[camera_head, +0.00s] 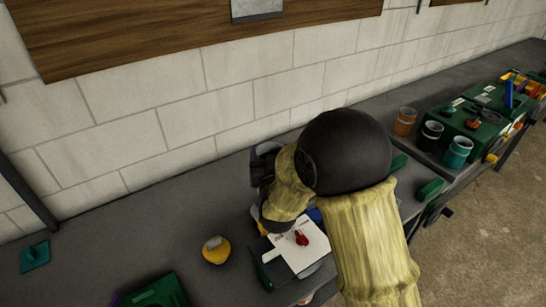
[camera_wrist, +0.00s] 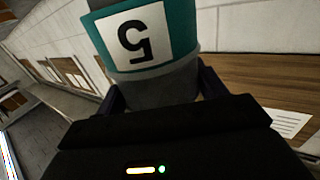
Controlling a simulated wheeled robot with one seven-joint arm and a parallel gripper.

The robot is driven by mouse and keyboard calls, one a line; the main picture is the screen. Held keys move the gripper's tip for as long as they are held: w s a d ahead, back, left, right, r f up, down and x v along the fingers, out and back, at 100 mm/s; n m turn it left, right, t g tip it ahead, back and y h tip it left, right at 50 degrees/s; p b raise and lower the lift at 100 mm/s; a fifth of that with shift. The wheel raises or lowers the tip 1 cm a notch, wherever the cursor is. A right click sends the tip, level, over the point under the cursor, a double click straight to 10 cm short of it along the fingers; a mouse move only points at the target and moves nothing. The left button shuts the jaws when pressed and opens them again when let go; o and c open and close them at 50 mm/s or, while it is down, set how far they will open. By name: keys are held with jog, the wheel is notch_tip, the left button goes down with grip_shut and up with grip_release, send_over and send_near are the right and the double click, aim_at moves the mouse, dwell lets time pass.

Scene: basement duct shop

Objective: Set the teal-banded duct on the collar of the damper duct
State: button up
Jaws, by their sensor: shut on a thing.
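The teal-banded duct (camera_wrist: 150,50) fills the upper middle of the wrist view.
Orange (camera_head: 404,121), black (camera_head: 429,136) and teal (camera_head: 458,152) cylinders stand at the right, beside green cases (camera_head: 482,136). A yellow round object (camera_head: 215,250) and a white sheet with a red item (camera_head: 301,238) lie near my arm. The left bench (camera_head: 110,270) is mostly clear.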

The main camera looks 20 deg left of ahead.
jog(key=shift+w+r, duration=0.1)
jog(key=shift+d, duration=0.1)
jog(key=shift+s+d, duration=0.1)
jog(key=shift+s, duration=0.2)
jog(key=shift+w+f+b, duration=0.1)
jog(key=shift+f+b, duration=1.3)
jog(key=shift+f, duration=1.45)
jog(key=shift+f+b, duration=0.1)
jog(key=shift+b, duration=0.3)
jog(key=shift+b, duration=0.35)
jog(key=shift+f+b, duration=0.5)
jog(key=shift+b, duration=0.05)
